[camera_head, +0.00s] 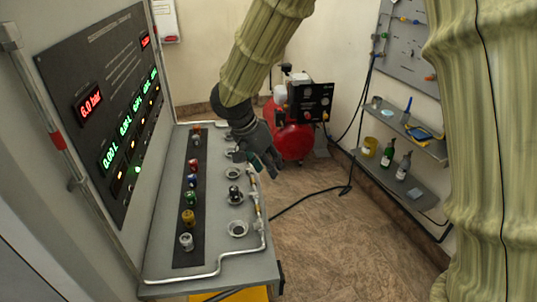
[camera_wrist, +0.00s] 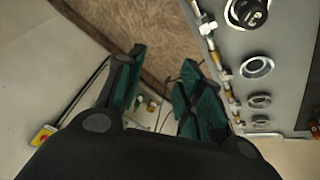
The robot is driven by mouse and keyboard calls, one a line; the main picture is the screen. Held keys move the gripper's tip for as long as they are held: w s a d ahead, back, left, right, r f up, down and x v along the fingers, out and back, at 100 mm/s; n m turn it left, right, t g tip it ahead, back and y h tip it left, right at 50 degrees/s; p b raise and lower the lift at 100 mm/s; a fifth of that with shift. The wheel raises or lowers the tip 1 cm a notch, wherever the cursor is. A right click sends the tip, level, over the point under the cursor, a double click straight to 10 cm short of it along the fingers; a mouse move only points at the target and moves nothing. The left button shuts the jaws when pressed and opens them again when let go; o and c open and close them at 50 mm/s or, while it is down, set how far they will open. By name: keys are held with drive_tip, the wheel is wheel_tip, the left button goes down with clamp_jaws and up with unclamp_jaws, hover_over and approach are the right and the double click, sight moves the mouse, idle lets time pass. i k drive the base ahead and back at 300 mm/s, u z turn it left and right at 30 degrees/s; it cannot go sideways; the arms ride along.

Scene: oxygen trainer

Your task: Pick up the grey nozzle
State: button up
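A pale grey nozzle (camera_head: 186,242) stands at the near end of a row of coloured nozzles on the bench's dark strip. Next to it in the row is a gold nozzle (camera_head: 188,218). My gripper (camera_head: 264,163) is over the bench's right edge, farther back than the grey nozzle and apart from it. In the wrist view my gripper (camera_wrist: 163,62) has its two green-padded fingers spread, with nothing between them. The grey nozzle cannot be made out in the wrist view.
The bench (camera_head: 165,245) carries ring sockets (camera_head: 237,228), one with a dark fitting (camera_head: 234,195), and a pipe along its right edge. A gauge panel (camera_head: 105,110) rises at left. A red compressor (camera_head: 293,141) stands behind. Shelves (camera_head: 400,180) hold bottles at right; the floor between is mostly clear.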

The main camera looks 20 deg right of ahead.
sight(196, 140)
drive_tip(key=k, duration=1.65)
drive_tip(key=z, duration=1.15)
drive_tip(key=i, duration=3.85)
drive_tip(key=u, duration=3.25)
drive_tip(key=i, duration=0.45)
